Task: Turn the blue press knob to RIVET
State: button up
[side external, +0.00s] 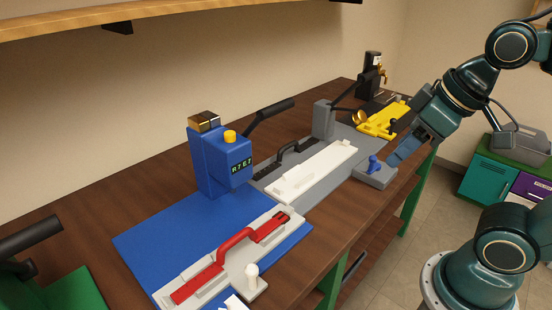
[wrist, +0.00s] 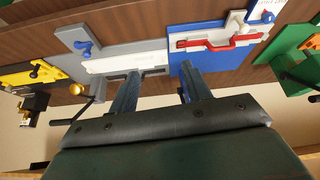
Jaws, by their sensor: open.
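The blue press (side external: 215,170) stands upright at the back of a blue mat (side external: 160,238) in the side view. My gripper (side external: 397,157) is at the right, well apart from the press and above the bench's front edge. In the wrist view my gripper (wrist: 158,76) has its two fingers spread with nothing between them. The blue mat also shows there (wrist: 200,62), but I cannot make out the knob.
A white bar (side external: 312,170) lies on the grey station, with a small blue handle (side external: 374,164) near my fingers. A red-handled strap part (side external: 230,250) lies on the blue mat. A yellow fixture (side external: 385,120) stands farther back. Black levers stick out behind.

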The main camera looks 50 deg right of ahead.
jog(key=w+a+r+n+g, duration=0.1)
jog(key=w+a+n+g, duration=0.1)
jog(key=w+a+n, duration=0.4)
jog(key=n+g, duration=0.3)
jog(key=n, duration=1.3)
send_over(218, 309)
notch_tip(218, 309, down, 9)
jog(key=shift+f, duration=0.1)
notch_tip(218, 309, down, 14)
jog(key=shift+r, duration=0.2)
jog(key=c, duration=1)
